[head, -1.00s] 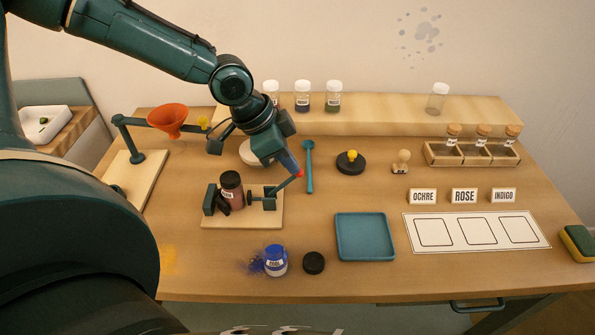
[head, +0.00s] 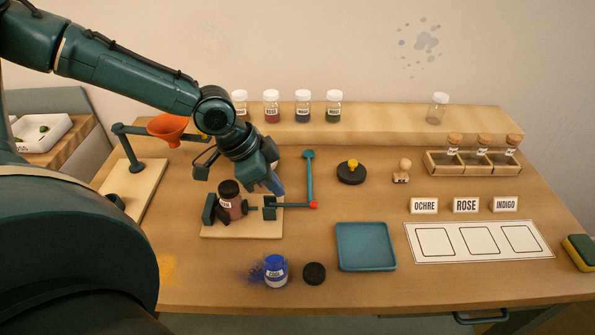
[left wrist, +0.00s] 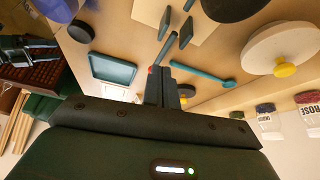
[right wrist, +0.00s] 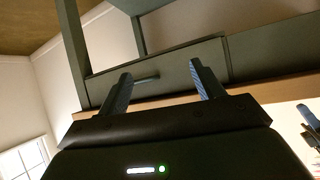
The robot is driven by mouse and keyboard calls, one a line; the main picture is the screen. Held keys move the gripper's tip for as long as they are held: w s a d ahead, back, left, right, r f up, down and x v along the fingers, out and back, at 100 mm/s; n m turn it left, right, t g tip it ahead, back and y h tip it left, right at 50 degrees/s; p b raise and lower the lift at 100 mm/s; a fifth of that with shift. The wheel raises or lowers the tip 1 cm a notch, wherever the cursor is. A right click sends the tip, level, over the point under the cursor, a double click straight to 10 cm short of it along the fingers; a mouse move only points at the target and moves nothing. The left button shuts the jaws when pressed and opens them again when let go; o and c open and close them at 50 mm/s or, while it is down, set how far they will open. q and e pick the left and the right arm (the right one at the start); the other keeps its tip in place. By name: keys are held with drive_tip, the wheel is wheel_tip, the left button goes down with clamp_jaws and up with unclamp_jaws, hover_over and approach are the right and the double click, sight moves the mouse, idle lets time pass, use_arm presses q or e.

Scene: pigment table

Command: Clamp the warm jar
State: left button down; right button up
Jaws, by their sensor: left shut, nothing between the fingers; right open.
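The warm jar (head: 231,203), with a dark lid and reddish-brown contents, stands upright in the clamp on a pale wooden board (head: 240,231). A dark fixed jaw (head: 209,209) is left of it and the screw block (head: 269,207) is right of it. I cannot tell whether the screw's pad touches the jar. The clamp's lever ends in a red tip (head: 313,204), also in the left wrist view (left wrist: 152,70). My left gripper (head: 278,190) is shut and empty, just above the lever; contact is unclear. My right gripper (right wrist: 158,82) is open and empty, facing a dark drawer front.
A blue tray (head: 366,247) is right of the clamp, a blue spoon (head: 309,178) behind the lever. An orange funnel (head: 168,129) stands at back left.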

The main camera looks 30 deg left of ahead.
drive_tip(key=shift+r, duration=0.1)
idle(0.3)
use_arm(q)
drive_tip(key=p+v, duration=0.5)
drive_tip(key=v, duration=0.8)
use_arm(e)
drive_tip(key=shift+s+d+r+m+g+h, duration=0.2)
drive_tip(key=shift+d+r+g+h, duration=0.1)
drive_tip(key=shift+d+r, duration=0.15)
drive_tip(key=shift+s+d+r+m+g+h, duration=0.1)
drive_tip(key=shift+s+d+r+g+h, duration=0.1)
drive_tip(key=shift+d+r+h, duration=0.15)
drive_tip(key=shift+w+d, duration=0.1)
use_arm(q)
drive_tip(key=shift+s, duration=0.1)
